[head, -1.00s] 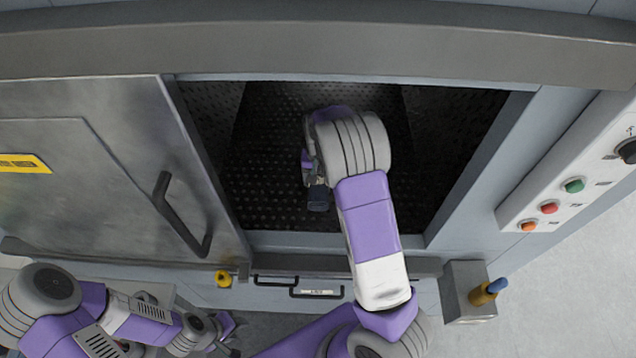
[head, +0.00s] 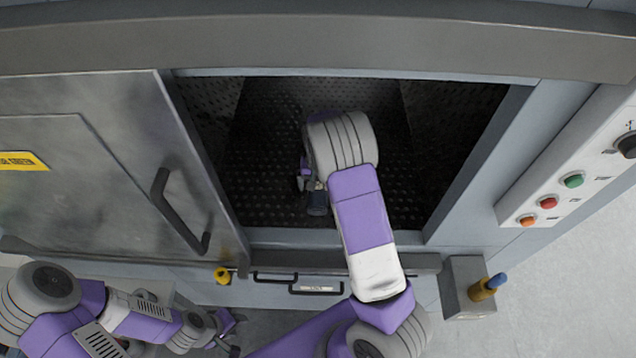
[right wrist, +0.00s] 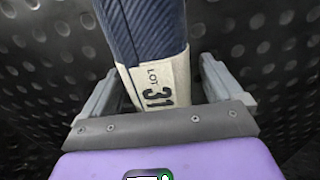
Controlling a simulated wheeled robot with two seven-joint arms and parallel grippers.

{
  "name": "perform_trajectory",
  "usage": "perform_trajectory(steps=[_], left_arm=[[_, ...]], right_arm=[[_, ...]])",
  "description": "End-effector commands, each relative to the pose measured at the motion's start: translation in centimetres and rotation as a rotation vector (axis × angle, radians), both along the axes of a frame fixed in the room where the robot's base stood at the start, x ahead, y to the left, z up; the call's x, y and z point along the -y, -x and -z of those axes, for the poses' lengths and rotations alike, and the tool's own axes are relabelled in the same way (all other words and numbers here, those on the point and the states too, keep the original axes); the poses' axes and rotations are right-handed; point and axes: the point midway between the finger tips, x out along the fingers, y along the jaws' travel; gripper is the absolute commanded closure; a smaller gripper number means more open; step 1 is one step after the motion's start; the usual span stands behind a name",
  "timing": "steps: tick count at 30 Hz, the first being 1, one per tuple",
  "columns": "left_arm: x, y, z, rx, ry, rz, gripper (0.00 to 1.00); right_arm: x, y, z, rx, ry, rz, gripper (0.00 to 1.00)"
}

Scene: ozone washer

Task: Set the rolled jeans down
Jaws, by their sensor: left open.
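The rolled jeans (right wrist: 145,30) are a dark blue ribbed roll with a pale band marked "LOT 31" in the right wrist view. In the head view, a small dark blue end (head: 316,204) shows below my right gripper (head: 308,184), inside the washer chamber. In the wrist view the roll lies between the two fingers of my right gripper (right wrist: 158,80). A narrow dark gap shows by the right finger; whether both fingers touch the roll is unclear. The roll's far end is cut off. My left gripper (head: 236,335) is open and empty, outside the chamber at lower left.
The chamber floor (head: 265,205) is dark, studded metal with free room around the roll. The metal door (head: 110,190) with its handle (head: 175,210) stands at left. A control panel (head: 575,180) with buttons is at right. The front sill (head: 290,240) lies beneath my right arm.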

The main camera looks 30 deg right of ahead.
Motion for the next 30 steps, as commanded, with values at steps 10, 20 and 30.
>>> perform_trajectory(steps=[10, 20, 30], left_arm=[[0.0, 0.0, -0.3, 0.0, 0.0, 0.0, 0.57], [0.0, 0.0, -0.2, 0.0, 0.0, 0.0, 0.57], [0.0, 0.0, -0.3, 0.0, 0.0, 0.0, 0.57]], right_arm=[[0.0, -0.1, -0.9, 0.002, 0.0, -0.001, 0.07], [0.0, -0.1, -7.6, 0.006, -0.001, 0.0, 0.07], [0.0, 0.0, -12.1, 0.001, 0.0, 0.0, 0.07]])
